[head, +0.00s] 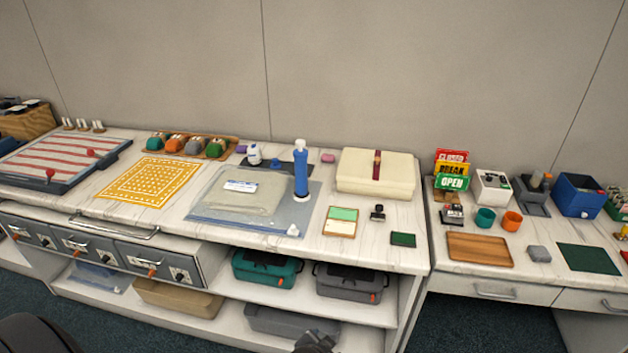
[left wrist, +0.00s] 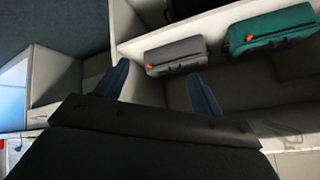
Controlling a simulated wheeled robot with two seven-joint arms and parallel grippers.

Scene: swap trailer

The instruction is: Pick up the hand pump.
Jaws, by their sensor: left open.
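The hand pump (head: 301,172) is a blue upright cylinder with a white top. It stands on the right part of a translucent blue-grey mat (head: 215,215) on the long counter. My right gripper is not seen.
A cream box (head: 375,175) stands right of the pump; a small white bottle (head: 254,155) is behind left. A white knob-like piece (head: 293,231) lies in front. Below the counter are a teal case (head: 267,268) and a grey case (head: 347,283).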

